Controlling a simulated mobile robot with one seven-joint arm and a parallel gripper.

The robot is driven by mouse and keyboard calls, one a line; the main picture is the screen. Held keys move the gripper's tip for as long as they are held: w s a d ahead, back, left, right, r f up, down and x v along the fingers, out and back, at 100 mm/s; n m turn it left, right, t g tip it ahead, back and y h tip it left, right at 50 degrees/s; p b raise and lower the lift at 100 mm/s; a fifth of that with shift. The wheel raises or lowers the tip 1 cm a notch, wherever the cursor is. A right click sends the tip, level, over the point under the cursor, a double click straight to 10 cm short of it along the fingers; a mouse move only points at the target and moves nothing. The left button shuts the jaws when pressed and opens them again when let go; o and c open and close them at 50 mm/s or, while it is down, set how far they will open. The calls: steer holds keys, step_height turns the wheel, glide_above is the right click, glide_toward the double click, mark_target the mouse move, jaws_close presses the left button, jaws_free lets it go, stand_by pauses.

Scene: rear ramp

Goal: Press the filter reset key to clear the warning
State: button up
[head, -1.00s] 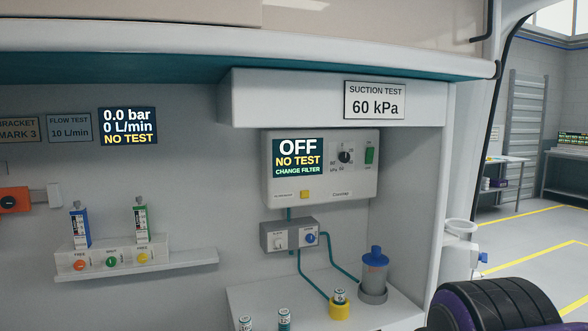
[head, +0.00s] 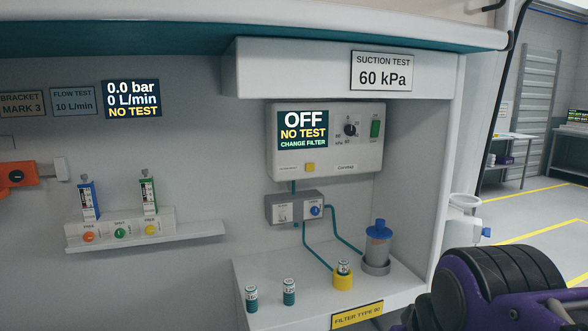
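The suction unit (head: 340,175) is a pale box on the back wall under the overhanging shelf. Its screen (head: 303,130) reads "OFF", "NO TEST" and "CHANGE FILTER". A small square yellow key (head: 310,167) sits below the screen, with a label to its left too small to read; it appears to be the filter reset key. Nothing touches or covers it. My gripper is not in view; only a black and purple part of my arm shows at the bottom right, apart from the unit.
A filter cartridge stands in a yellow holder (head: 342,281); two more cartridges (head: 289,291) (head: 251,299) stand on the white ledge. A blue-capped jar (head: 378,243) stands right of the holder. A valve block (head: 295,207) with teal tubes hangs below the unit. The air before the unit is clear.

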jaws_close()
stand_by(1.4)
